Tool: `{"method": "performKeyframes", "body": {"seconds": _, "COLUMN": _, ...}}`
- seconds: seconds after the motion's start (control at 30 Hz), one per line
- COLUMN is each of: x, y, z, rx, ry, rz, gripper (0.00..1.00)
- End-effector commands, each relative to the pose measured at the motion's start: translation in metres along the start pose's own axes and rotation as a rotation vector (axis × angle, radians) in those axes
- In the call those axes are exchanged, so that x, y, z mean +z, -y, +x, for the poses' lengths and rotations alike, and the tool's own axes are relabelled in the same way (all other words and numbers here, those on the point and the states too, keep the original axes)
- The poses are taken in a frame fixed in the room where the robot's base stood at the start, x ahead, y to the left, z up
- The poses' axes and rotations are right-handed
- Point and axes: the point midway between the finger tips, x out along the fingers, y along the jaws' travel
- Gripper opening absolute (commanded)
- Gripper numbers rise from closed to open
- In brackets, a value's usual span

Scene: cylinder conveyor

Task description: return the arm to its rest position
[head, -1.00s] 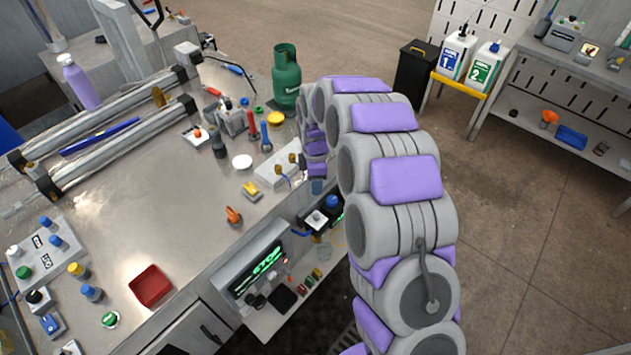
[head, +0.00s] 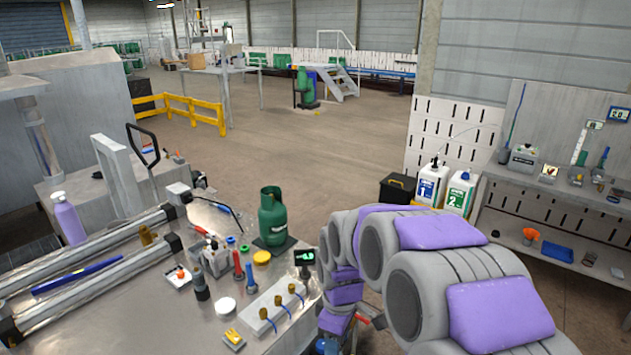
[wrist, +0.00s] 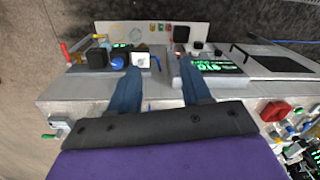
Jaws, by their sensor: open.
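My arm (head: 420,245), grey with purple pads, arches from the lower right corner of the head view and bends down beside the workbench's right edge. My gripper shows in the wrist view (wrist: 162,72) with its two blue fingers spread apart and nothing between them. Beyond the fingers is the bench's front side with a shelf (wrist: 225,83) of small devices. In the head view the fingers are hidden or cut off at the bottom edge.
The steel bench (head: 130,300) holds a green gas cylinder (head: 272,216), a white block with brass fittings (head: 272,306) and several small tools. A second bench (head: 590,195) and two white jugs (head: 432,184) stand right. Open floor (head: 340,140) lies beyond.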

Motion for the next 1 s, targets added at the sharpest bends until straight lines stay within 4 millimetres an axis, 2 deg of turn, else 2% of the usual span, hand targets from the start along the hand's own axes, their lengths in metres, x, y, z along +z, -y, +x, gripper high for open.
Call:
{"method": "performKeyframes", "body": {"seconds": 0.1, "x": 0.031, "y": 0.025, "z": -0.018, "rx": -0.006, "ry": 0.006, "rz": 0.136, "gripper": 0.48}}
{"method": "performKeyframes", "body": {"seconds": 0.3, "x": 0.082, "y": 0.069, "z": -0.038, "rx": -0.018, "ry": 0.025, "rz": 0.376, "gripper": 0.48}}
{"method": "performKeyframes", "body": {"seconds": 0.6, "x": 0.153, "y": 0.143, "z": -0.047, "rx": -0.032, "ry": 0.059, "rz": 0.753, "gripper": 0.48}}
{"method": "performKeyframes", "body": {"seconds": 0.8, "x": 0.189, "y": 0.189, "z": -0.043, "rx": -0.040, "ry": 0.081, "rz": 0.983, "gripper": 0.48}}
{"method": "performKeyframes", "body": {"seconds": 1.0, "x": 0.206, "y": 0.213, "z": -0.037, "rx": -0.046, "ry": 0.095, "rz": 1.105, "gripper": 0.48}}
